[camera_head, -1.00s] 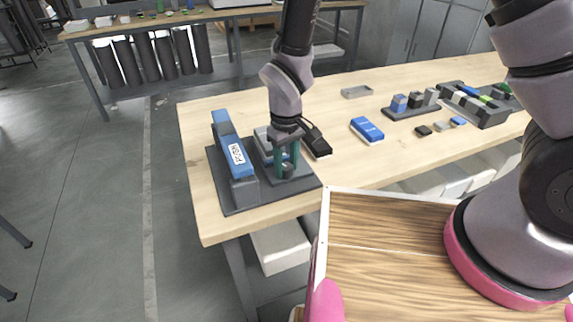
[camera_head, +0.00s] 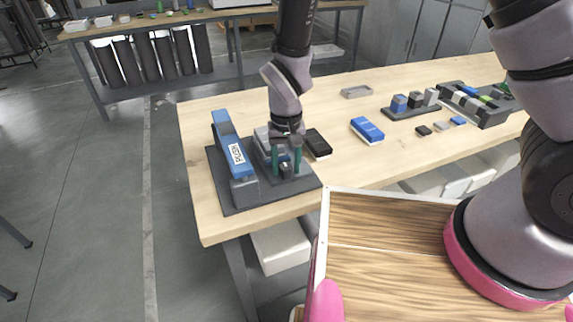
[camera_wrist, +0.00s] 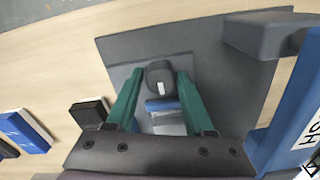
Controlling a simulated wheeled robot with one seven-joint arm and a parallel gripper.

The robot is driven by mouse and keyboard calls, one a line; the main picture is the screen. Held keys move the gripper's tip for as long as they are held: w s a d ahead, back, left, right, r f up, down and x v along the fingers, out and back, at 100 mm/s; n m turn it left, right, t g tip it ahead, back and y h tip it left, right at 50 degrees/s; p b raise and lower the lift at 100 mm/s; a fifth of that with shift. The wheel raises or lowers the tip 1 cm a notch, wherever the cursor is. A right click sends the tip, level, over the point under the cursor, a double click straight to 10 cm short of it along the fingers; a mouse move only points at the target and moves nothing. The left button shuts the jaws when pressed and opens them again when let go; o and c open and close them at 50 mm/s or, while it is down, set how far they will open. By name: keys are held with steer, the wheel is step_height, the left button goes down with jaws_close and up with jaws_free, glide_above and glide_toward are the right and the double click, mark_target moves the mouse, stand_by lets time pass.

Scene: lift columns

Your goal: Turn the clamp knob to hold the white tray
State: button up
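The clamp knob (camera_wrist: 159,74) is a dark round knob with a white mark, in the wrist view. A blue and pale grey piece (camera_wrist: 163,108) lies just below it in the picture; I cannot tell whether it is the white tray. Both sit on a dark grey fixture plate (camera_head: 240,205) at the table's near left corner. My gripper (camera_head: 286,173) points down over the fixture. Its green fingers are apart, one on each side of the knob in the wrist view (camera_wrist: 160,72), with narrow gaps showing. In the head view the fingers partly hide the knob.
Trays of small blocks (camera_head: 470,104) stand at the right.

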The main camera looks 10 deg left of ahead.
steer(key=shift+o, duration=0.2)
steer(key=shift+r, duration=3.55)
